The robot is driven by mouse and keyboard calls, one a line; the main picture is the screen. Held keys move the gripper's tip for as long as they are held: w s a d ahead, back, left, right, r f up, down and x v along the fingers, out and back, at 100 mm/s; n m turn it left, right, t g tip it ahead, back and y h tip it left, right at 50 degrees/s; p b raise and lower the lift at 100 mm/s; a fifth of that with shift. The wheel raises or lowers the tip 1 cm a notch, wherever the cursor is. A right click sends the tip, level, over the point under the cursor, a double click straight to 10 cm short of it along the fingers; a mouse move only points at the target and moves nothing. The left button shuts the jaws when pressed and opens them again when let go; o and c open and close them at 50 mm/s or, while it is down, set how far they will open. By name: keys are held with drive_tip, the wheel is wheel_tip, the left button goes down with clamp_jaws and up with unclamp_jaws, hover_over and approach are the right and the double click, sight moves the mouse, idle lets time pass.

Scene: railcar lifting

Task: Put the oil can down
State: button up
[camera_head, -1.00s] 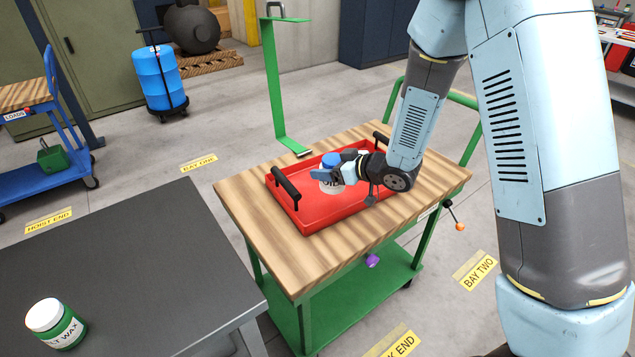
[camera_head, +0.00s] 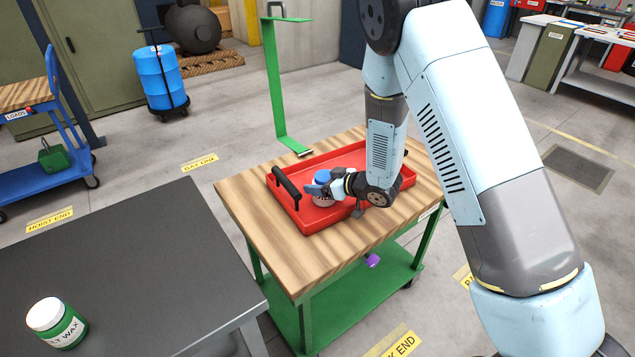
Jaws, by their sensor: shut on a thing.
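My gripper (camera_head: 322,188) reaches in from the right and is shut on the can. The can looks upright and low in the tray, but I cannot tell whether its base touches the tray floor. The fingers and wrist hide part of the can and its label.
The tray has black handles (camera_head: 287,184) and sits on a wood-topped green cart (camera_head: 262,228). A dark table (camera_head: 130,250) with a green wax jar (camera_head: 57,324) stands at the left. A green upright frame (camera_head: 272,85) rises behind the cart.

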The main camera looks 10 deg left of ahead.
drive_tip(key=o, duration=1.3)
drive_tip(key=shift+c, duration=0.2)
